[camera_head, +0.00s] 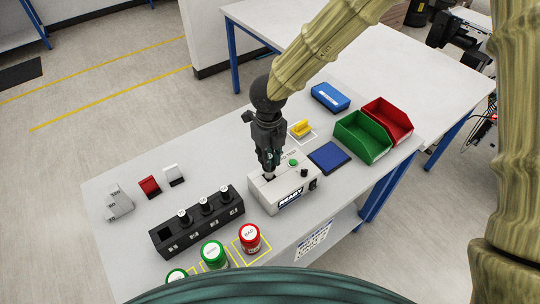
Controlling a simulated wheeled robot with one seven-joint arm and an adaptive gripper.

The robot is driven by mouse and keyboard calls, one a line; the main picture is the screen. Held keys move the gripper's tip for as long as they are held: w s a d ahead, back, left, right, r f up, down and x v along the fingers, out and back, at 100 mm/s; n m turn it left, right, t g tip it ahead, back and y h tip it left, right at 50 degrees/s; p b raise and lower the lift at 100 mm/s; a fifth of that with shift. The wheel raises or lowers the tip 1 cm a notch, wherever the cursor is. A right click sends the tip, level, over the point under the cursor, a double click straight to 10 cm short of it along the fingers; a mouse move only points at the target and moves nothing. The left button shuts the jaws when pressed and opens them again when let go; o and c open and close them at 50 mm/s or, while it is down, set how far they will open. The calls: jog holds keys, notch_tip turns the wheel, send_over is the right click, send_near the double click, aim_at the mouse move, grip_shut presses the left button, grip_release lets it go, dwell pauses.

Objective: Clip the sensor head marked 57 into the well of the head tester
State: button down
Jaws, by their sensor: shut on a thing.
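The head tester (308,190) is a pale box near the middle of the table, with a lit display that seems to read READY, a green button or lamp and a black knob. My gripper (269,171) points down over the left part of the tester, at the well. It is shut on a sensor head, mostly hidden by the fingers and small here. I cannot read its mark or tell whether it is in the well or just above it. A black rack (196,231) stands left of the tester with several heads upright in it; its leftmost slot looks empty.
Green (213,255) and red (250,238) lidded jars stand in front of the tester. A blue pad (329,158), green bin (354,142), red bin (394,118), blue box (330,97) and yellow piece (301,129) lie to the right. Red (149,186) and white blocks lie left.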

jog(key=shift+f+b, duration=0.95)
jog(key=shift+f, duration=1.4)
dwell(1.0)
jog(key=c, duration=1.3)
grip_release()
jog(key=shift+r, duration=0.1)
notch_tip(320, 180, up, 12)
jog(key=shift+f, duration=0.1)
